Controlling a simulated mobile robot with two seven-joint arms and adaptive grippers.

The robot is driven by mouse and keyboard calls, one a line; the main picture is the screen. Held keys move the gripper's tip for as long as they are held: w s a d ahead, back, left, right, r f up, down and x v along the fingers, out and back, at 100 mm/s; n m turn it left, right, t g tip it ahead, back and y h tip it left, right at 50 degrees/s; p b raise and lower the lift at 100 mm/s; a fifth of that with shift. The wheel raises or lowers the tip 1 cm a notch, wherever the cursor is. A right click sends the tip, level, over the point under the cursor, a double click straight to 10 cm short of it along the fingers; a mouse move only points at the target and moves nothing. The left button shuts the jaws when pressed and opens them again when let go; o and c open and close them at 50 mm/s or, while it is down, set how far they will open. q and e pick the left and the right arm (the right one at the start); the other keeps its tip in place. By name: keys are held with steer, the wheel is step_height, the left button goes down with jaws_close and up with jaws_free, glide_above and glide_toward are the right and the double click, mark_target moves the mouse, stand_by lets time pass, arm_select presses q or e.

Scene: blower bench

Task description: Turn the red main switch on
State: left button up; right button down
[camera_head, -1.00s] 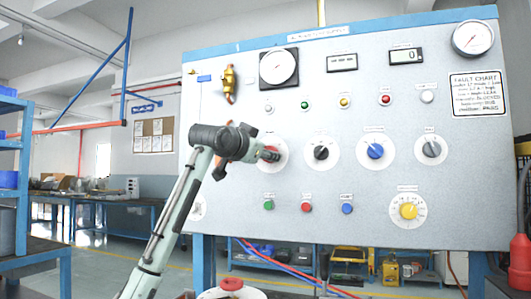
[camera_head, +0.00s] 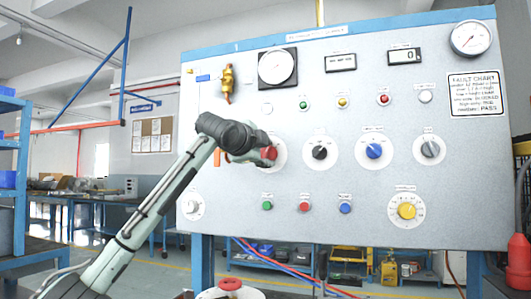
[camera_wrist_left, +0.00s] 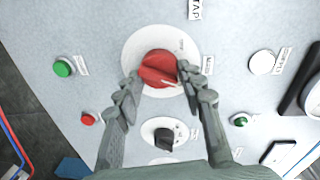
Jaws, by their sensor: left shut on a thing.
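The red main switch (camera_head: 269,153) is a red rotary knob on a white round dial at the left of the panel's knob row. It fills the upper middle of the left wrist view (camera_wrist_left: 159,68), with its grip bar tilted. My left gripper (camera_head: 262,155) reaches it from the left. Its two fingers (camera_wrist_left: 159,80) stand on either side of the knob and are shut on it. Part of the knob and dial is hidden behind the fingers in the head view. My right gripper is in neither view.
The same row holds a black knob (camera_head: 320,152), a blue knob (camera_head: 374,151) and a grey knob (camera_head: 430,149). Green (camera_head: 267,206), red (camera_head: 305,206) and blue (camera_head: 345,208) buttons sit below, with a yellow knob (camera_head: 407,211). A brass valve (camera_head: 228,83) sits above.

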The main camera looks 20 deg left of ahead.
arm_select(q)
steer(key=shift+m+y, duration=0.3)
steer(key=shift+m, duration=1.7)
steer(key=shift+f, duration=0.1)
steer(key=o, duration=1.2)
steer(key=shift+c, duration=0.2)
steer(key=s+r, duration=0.1)
steer(key=s, duration=1.1)
steer(key=shift+a, duration=0.15)
steer(key=shift+r, duration=0.1)
